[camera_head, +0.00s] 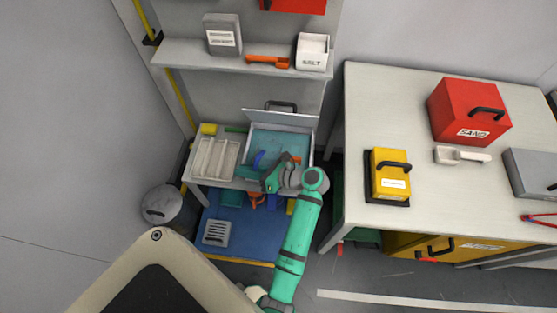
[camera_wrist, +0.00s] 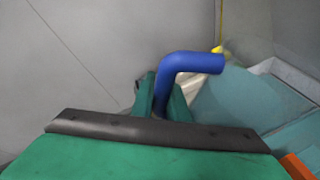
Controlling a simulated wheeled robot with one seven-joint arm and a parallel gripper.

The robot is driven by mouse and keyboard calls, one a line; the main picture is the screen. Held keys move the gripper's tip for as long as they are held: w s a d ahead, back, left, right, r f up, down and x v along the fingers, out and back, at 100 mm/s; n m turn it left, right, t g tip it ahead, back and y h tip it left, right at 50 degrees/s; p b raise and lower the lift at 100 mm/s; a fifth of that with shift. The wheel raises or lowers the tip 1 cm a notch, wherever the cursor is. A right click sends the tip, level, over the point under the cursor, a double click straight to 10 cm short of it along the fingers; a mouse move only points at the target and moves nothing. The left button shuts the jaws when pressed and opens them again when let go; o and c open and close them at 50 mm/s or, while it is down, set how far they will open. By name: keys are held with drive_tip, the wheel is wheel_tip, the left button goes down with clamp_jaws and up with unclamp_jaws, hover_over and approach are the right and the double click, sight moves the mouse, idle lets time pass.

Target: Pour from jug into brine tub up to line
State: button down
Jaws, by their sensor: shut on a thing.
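My gripper (camera_head: 268,178) is over the bench at the back left. In the wrist view its green fingers (camera_wrist: 163,100) are shut on a blue bent handle (camera_wrist: 192,62), which I take for the jug's. Blue also shows beside the gripper in the head view (camera_head: 258,158). The jug's body is not clearly seen, so its tilt cannot be told. An open box with a raised lid and teal inside (camera_head: 284,143) stands just behind the gripper; it may be the brine tub. No fill line or liquid level can be made out.
A white ribbed tray (camera_head: 214,158) and a yellow block (camera_head: 208,129) are left of the box. A shelf (camera_head: 225,62) holds a salt container (camera_head: 312,52) and an orange scoop (camera_head: 268,63). A right-hand table (camera_head: 415,105) carries red and yellow boxes. A round grey bin (camera_head: 161,204) stands at left.

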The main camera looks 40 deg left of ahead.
drive_tip(key=shift+r+m+g, duration=0.4)
drive_tip(key=shift+r+m, duration=0.3)
drive_tip(key=shift+r, duration=0.5)
idle(1.6)
drive_tip(key=shift+r, duration=0.1)
drive_tip(key=shift+w+a+r, duration=0.1)
drive_tip(key=shift+r, duration=0.1)
drive_tip(key=shift+w+r+m+g, duration=0.15)
drive_tip(key=shift+r+m+g, duration=0.15)
drive_tip(key=shift+r+m, duration=0.1)
idle(0.6)
idle(0.4)
drive_tip(key=shift+r, duration=0.25)
